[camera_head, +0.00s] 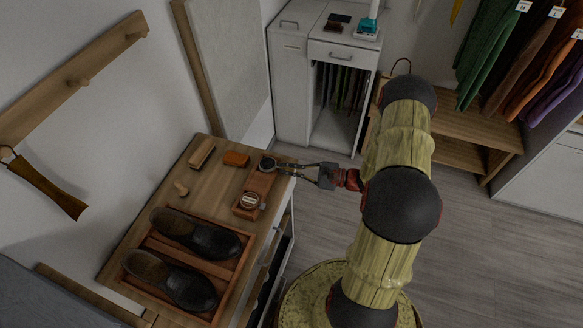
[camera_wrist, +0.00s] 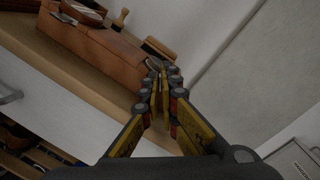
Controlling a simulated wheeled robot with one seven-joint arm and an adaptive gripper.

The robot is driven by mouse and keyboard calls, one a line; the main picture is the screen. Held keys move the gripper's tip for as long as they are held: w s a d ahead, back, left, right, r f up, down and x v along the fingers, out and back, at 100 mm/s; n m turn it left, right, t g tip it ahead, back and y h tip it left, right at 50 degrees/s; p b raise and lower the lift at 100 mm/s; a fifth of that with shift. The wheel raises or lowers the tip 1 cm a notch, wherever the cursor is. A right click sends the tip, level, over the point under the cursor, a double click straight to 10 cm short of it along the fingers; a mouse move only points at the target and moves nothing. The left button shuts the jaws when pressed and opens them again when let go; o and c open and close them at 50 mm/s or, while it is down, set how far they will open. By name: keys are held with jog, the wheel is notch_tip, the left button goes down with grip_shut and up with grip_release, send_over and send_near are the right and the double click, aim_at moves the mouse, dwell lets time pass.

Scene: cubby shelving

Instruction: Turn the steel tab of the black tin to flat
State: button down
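The black tin (camera_head: 267,164) is small and round, on the far end of a reddish-brown wooden block on the bench top. In the wrist view a dark round shape, likely this tin (camera_wrist: 154,63), shows just beyond my fingertips, mostly hidden. The steel tab is too small to make out. My gripper (camera_head: 279,166) comes in from the right, its fingertips at the tin's near right side. In the wrist view its fingers (camera_wrist: 160,78) are close together with a narrow gap. Whether they touch or hold the tab cannot be seen.
A brush (camera_head: 201,152), an orange-brown block (camera_head: 236,159) and a wooden knob (camera_head: 181,188) lie left. Black shoes (camera_head: 197,233) fill a tray in front. Open floor (camera_head: 325,228) lies right.

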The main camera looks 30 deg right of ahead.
jog(key=shift+n+b, duration=0.3)
jog(key=shift+n, duration=0.2)
dwell(0.4)
jog(key=n+b, duration=0.2)
jog(key=n, duration=0.1)
jog(key=n+b, duration=0.1)
jog(key=shift+f+n, duration=0.25)
jog(key=shift+n, duration=0.05)
jog(key=shift+n+g+b, duration=0.3)
jog(key=shift+n+b, duration=1.6)
jog(key=shift+n, duration=0.7)
jog(key=shift+r, duration=0.1)
jog(key=c, duration=2.3)
grip_release()
jog(key=shift+o, duration=1.1)
jog(key=shift+s, duration=0.1)
jog(key=v, duration=1.2)
